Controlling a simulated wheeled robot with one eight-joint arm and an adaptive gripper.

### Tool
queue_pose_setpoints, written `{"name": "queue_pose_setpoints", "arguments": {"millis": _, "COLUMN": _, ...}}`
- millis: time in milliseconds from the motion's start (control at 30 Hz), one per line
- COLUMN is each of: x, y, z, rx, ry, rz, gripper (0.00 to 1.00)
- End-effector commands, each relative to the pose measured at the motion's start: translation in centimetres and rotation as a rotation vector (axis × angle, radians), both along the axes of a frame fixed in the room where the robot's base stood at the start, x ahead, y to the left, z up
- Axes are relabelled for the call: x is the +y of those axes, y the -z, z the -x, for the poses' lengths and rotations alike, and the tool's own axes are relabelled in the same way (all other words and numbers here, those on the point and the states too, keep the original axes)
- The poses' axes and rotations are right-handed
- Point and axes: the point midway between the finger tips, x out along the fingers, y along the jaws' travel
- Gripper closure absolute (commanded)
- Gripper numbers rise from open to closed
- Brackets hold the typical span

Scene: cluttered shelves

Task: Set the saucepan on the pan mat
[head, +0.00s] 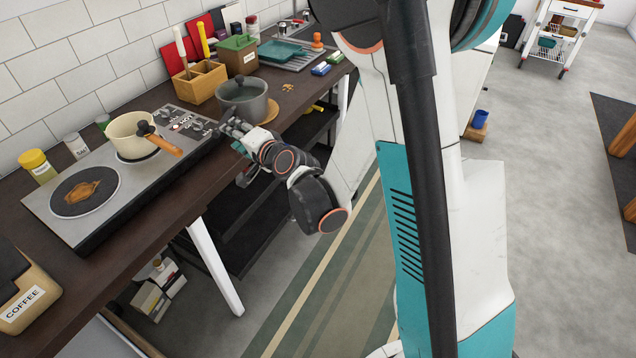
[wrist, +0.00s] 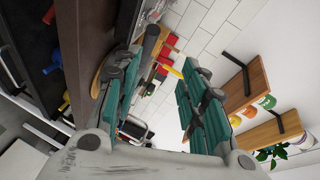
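A cream saucepan (head: 133,137) with a wooden handle stands on the rear part of the hob. A grey lidded pot (head: 243,101) stands on the counter, overlapping a round cork-coloured mat (head: 270,113) whose right edge shows; the rest of the mat is hidden. The mat's edge also shows in the wrist view (wrist: 97,80). My gripper (head: 232,128) is at the counter's front edge, just in front of the grey pot. In the wrist view my gripper (wrist: 160,65) has its fingers spread with nothing between them. One finger hides most of the pot there.
The hob's front burner (head: 86,191) bears a brown leaf-shaped item. A wooden utensil box (head: 199,82) and a green-topped box (head: 238,53) stand behind the pot. A coffee box (head: 25,300) is at the near left. Dark shelves lie below the counter.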

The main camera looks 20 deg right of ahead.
Motion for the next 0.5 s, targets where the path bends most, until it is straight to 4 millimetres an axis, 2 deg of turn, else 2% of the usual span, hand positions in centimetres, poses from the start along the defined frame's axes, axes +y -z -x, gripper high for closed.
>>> {"name": "queue_pose_setpoints", "arguments": {"millis": 33, "x": 0.0, "y": -1.1, "z": 0.8, "rx": 0.009, "ry": -0.018, "rz": 0.048, "gripper": 0.61}}
{"name": "queue_pose_setpoints", "arguments": {"millis": 200, "x": -0.1, "y": -3.8, "z": 3.7, "rx": 0.047, "ry": -0.089, "rz": 0.229, "gripper": 0.61}}
{"name": "queue_pose_setpoints", "arguments": {"millis": 367, "x": -0.7, "y": -5.7, "z": 7.1, "rx": 0.091, "ry": -0.155, "rz": 0.395, "gripper": 0.61}}
{"name": "queue_pose_setpoints", "arguments": {"millis": 500, "x": -1.5, "y": -6.8, "z": 10.7, "rx": 0.134, "ry": -0.211, "rz": 0.537, "gripper": 0.61}}
